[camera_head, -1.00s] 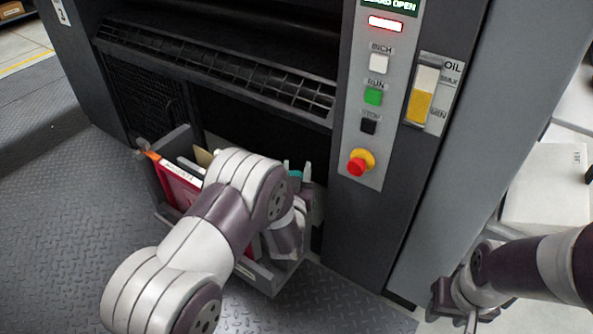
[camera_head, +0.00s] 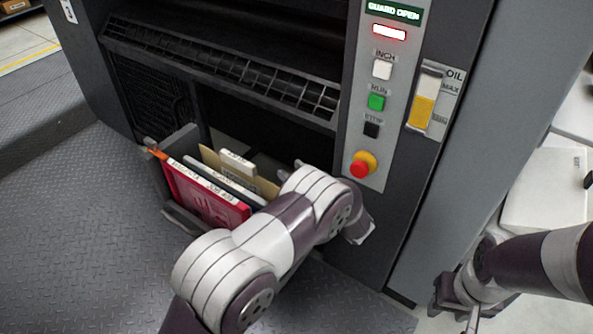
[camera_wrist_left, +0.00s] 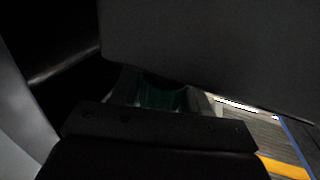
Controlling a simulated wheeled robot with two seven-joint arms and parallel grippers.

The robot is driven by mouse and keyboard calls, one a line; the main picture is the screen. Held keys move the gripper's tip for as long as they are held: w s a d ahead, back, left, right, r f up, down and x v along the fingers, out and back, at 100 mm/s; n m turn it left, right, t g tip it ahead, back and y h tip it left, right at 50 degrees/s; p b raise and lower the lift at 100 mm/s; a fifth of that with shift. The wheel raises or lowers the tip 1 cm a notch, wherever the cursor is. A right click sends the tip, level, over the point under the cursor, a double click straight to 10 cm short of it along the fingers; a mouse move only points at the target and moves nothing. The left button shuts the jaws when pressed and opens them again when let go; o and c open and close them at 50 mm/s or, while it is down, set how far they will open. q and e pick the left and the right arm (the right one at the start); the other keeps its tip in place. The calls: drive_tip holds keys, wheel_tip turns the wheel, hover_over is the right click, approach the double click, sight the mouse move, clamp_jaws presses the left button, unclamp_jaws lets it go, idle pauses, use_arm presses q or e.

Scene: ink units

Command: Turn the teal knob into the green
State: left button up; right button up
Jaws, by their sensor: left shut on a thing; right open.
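The teal knob is hidden from the head view behind my left arm. In the left wrist view a dark teal thing (camera_wrist_left: 162,94), which looks like the knob, sits between my left fingers. My left gripper (camera_head: 360,226) is low in front of the machine, right of the open bin, with its fingertips hidden in the head view. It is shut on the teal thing. No green zone for the knob shows, and its angle cannot be read. My right gripper (camera_head: 459,312) is open and empty at the lower right.
The grey bin (camera_head: 183,143) holds a red folder (camera_head: 205,193) and several upright boards. The control panel (camera_head: 352,130) has a green RUN button (camera_head: 376,102), a red stop button (camera_head: 361,166) and a lit GUARD OPEN sign (camera_head: 393,12). Floor is clear at the left.

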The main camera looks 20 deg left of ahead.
use_arm(q)
drive_tip(key=n+g+y, duration=0.1)
drive_tip(key=g, duration=0.1)
drive_tip(key=n+g+y+b, duration=0.1)
drive_tip(key=n+g, duration=0.1)
drive_tip(key=shift+s+a+f+g, duration=0.1)
drive_tip(key=shift+s+g, duration=0.1)
drive_tip(key=shift+g, duration=0.1)
drive_tip(key=shift+s+n+g+y+b, duration=0.1)
drive_tip(key=shift+n+g+y+b, duration=0.35)
drive_tip(key=shift+n+g, duration=0.7)
drive_tip(key=shift+g, duration=0.45)
drive_tip(key=o, duration=1)
drive_tip(key=shift+a, duration=0.1)
